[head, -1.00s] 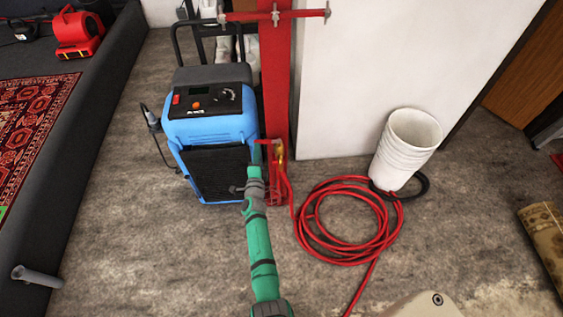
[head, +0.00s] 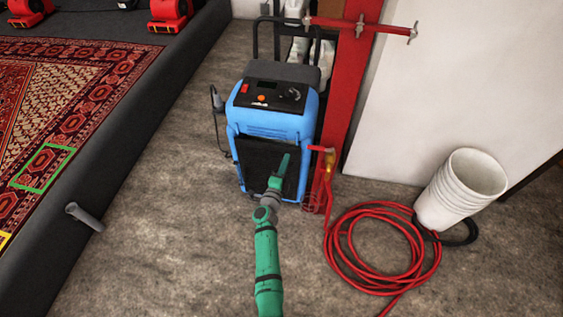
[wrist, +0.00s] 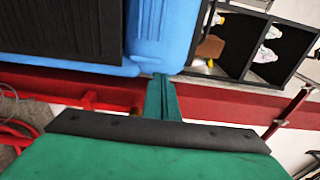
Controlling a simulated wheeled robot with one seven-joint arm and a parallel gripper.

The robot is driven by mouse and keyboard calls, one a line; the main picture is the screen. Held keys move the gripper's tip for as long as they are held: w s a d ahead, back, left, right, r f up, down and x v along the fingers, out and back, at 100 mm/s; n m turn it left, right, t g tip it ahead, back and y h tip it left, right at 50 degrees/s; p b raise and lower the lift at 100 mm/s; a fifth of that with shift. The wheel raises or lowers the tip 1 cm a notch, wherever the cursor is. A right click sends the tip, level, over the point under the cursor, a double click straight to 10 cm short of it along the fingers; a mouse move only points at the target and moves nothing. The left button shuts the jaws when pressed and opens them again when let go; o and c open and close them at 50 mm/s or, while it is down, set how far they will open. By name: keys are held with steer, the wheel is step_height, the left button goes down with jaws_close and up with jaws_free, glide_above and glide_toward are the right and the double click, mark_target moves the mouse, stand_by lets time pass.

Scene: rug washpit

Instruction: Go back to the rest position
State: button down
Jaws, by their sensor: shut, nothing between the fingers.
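My green arm reaches forward from the bottom of the head view. My gripper (head: 283,164) is shut and empty, its narrow green fingers together. In the head view it overlaps the dark front grille of the blue machine (head: 270,122); I cannot tell how far apart they are. In the wrist view the shut fingers (wrist: 159,98) point toward the red post (wrist: 220,92) and the blue machine's edge.
A red hose (head: 345,250) lies coiled on the floor at right, beside stacked white buckets (head: 462,190). A patterned rug (head: 90,95) lies inside the dark-walled pit at left. A grey pipe (head: 84,217) juts from its wall. Floor between is clear.

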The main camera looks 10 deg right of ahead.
steer(key=shift+w+a, duration=0.25)
steer(key=shift+a, duration=0.6)
steer(key=shift+s, duration=0.1)
steer(key=s+a+n+t+y, duration=0.1)
steer(key=s+a+n+y, duration=0.15)
steer(key=s+n, duration=0.9)
steer(key=s+a+n+t+y, duration=0.1)
steer(key=s+a+n+y, duration=0.2)
steer(key=s, duration=1.7)
steer(key=s+a+r+n+y, duration=0.1)
steer(key=s+a+r+n, duration=0.2)
steer(key=s+r, duration=0.2)
steer(key=s+a+r+n+g+y, duration=0.1)
steer(key=s+a+r+n, duration=0.2)
steer(key=s, duration=0.6)
steer(key=s+a+r+n+g+y, duration=0.1)
steer(key=s+a+r+n, duration=0.2)
steer(key=s+r, duration=0.4)
steer(key=shift+r, duration=0.6)
steer(key=shift+n+y, duration=0.25)
